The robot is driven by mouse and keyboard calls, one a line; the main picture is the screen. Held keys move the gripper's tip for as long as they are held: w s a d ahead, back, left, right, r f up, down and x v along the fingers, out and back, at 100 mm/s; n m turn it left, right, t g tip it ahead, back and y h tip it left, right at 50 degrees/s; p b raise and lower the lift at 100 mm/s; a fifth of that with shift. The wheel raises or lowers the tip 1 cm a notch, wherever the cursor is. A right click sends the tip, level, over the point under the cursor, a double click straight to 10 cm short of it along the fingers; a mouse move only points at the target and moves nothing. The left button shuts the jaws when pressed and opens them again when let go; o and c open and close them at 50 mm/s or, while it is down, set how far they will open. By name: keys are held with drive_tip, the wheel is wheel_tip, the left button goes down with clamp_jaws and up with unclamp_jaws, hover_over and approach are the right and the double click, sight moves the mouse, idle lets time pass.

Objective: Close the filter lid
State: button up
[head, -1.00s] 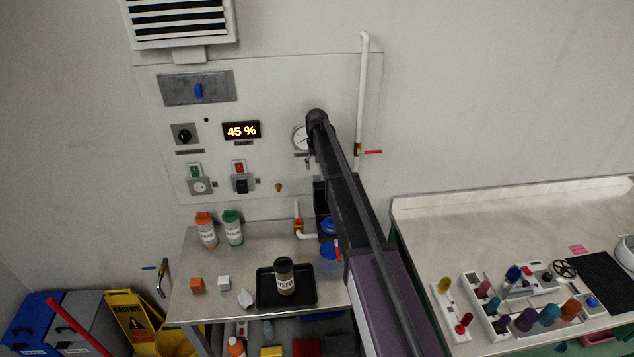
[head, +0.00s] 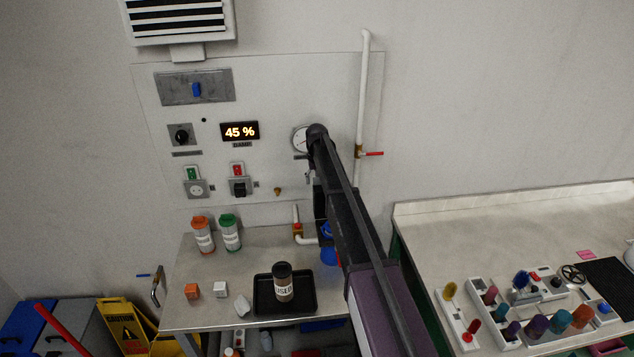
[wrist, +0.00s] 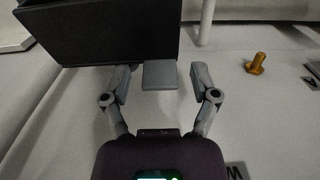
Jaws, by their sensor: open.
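In the wrist view a dark box-like housing with a flat front panel (wrist: 110,38) fills the upper left; I take this panel for the filter lid. A small grey tab (wrist: 160,75) sticks out at its lower edge. My gripper (wrist: 161,84) is open, with one finger on each side of the tab and visible gaps between. No firm contact shows. In the head view part of the dark housing (head: 319,200) shows on the wall beside my arm. My arm hides the rest of it and the gripper there. How far the lid stands open I cannot tell.
A brass knob (wrist: 257,64) is right of my gripper. A white pipe (head: 363,90) with a red-handled valve runs right of my arm. Below, a metal table (head: 200,315) holds bottles, small blocks and a black tray (head: 265,303). A second bench (head: 430,225) stands at right.

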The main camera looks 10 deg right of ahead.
clamp_jaws()
drive_tip(key=shift+s+a, duration=0.1)
